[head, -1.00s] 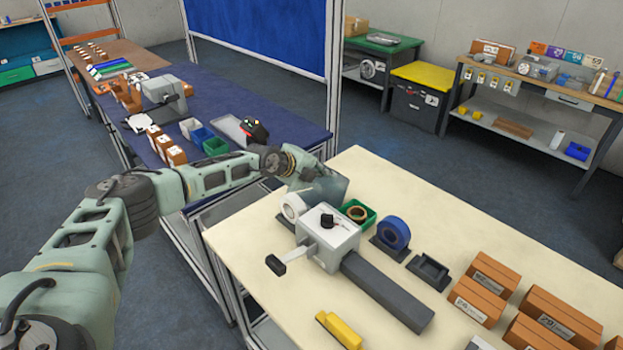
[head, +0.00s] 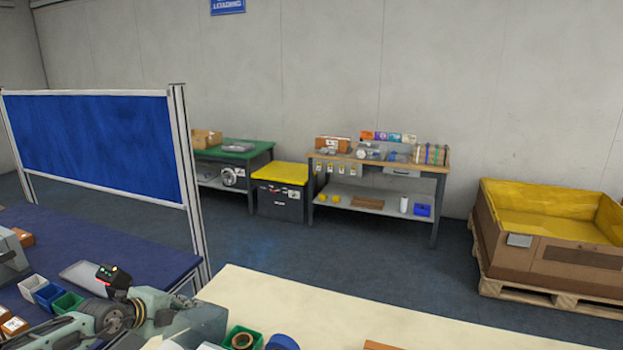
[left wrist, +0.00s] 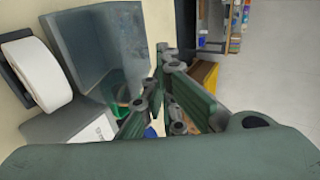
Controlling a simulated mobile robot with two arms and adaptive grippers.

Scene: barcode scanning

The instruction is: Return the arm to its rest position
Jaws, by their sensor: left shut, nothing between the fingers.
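My left arm (head: 60,330) comes in low at the left of the head view, in front of the blue table. Its gripper (head: 180,302) is small there and partly hidden, close to a grey-blue angled holder (head: 203,322) at the corner of the cream table. In the left wrist view the gripper's green fingers (left wrist: 166,68) are shut with nothing between them. The holder (left wrist: 95,50) stands just left of the fingers there. My right gripper is not in view.
A white roll (left wrist: 42,75) is beside the holder. A green bin (head: 243,338) and blue roll (head: 282,342) are on the cream table (head: 330,310). The blue table (head: 110,240) carries a black device with a red light (head: 113,277) and small bins. Open floor lies beyond.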

